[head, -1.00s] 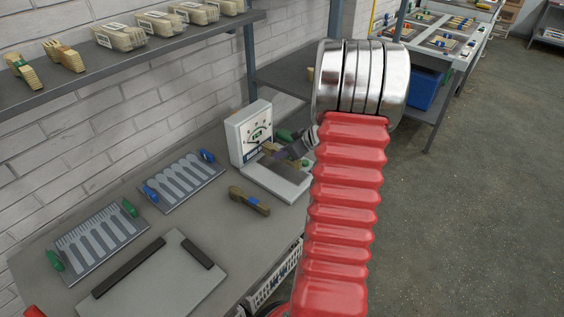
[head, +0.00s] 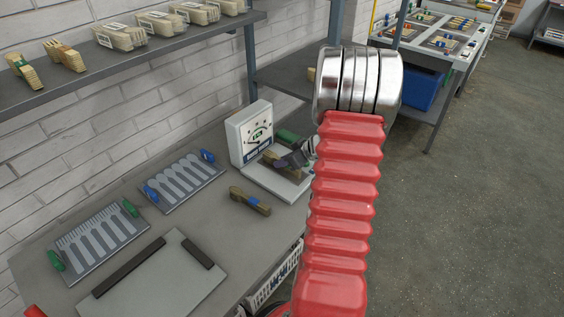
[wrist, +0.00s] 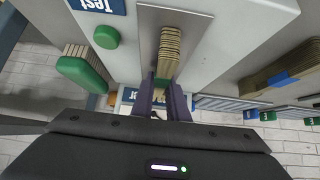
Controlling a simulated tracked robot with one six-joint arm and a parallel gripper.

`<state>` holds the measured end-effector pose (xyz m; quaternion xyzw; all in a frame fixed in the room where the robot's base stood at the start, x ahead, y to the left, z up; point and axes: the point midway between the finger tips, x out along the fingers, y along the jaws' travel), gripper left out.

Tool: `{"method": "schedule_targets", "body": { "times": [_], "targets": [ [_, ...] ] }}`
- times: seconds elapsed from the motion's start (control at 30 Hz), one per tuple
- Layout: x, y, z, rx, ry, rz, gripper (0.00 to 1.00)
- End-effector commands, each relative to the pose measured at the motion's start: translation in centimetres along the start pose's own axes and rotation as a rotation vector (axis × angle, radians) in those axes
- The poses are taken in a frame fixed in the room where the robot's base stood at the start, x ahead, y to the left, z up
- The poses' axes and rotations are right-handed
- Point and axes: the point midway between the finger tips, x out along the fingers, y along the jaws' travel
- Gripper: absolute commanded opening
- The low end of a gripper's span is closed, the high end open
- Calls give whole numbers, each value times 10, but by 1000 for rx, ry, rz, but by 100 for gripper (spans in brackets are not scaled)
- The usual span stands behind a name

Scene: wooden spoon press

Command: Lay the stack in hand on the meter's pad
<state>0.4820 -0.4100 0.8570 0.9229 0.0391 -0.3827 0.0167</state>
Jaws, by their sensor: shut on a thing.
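My gripper (wrist: 162,103) is shut on a stack of thin wooden pieces (wrist: 170,45), held at its green band. In the wrist view the stack lies lengthwise over the meter's metal pad (wrist: 205,19); I cannot tell whether it touches. The meter (head: 250,134) is a white box with a dial, standing on a flat white base. In the head view my gripper (head: 283,162) is low over this base, and the stack (head: 268,158) is partly hidden by it. A green button (wrist: 106,37) sits beside the pad in the wrist view.
A blue-banded wooden stack (head: 250,201) lies on the bench in front of the meter. A green item (head: 288,136) is close behind the base. Two slotted trays (head: 98,240) (head: 183,181) and a pale board (head: 160,285) are at left. A shelf with bundles (head: 120,62) runs above.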

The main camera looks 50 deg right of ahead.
Motion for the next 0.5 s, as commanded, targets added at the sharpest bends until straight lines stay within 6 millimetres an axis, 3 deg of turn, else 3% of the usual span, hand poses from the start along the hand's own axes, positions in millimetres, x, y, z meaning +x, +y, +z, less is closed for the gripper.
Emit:
{"method": "schedule_targets", "body": {
  "times": [0.03,0.07,0.3,0.5],
  "targets": [
    [1,0,1,1,0,0,0],
    [1,0,1,0,0,0,16],
    [0,0,1,1,0,0,33],
    [0,0,1,1,0,0,33]
  ]
}}
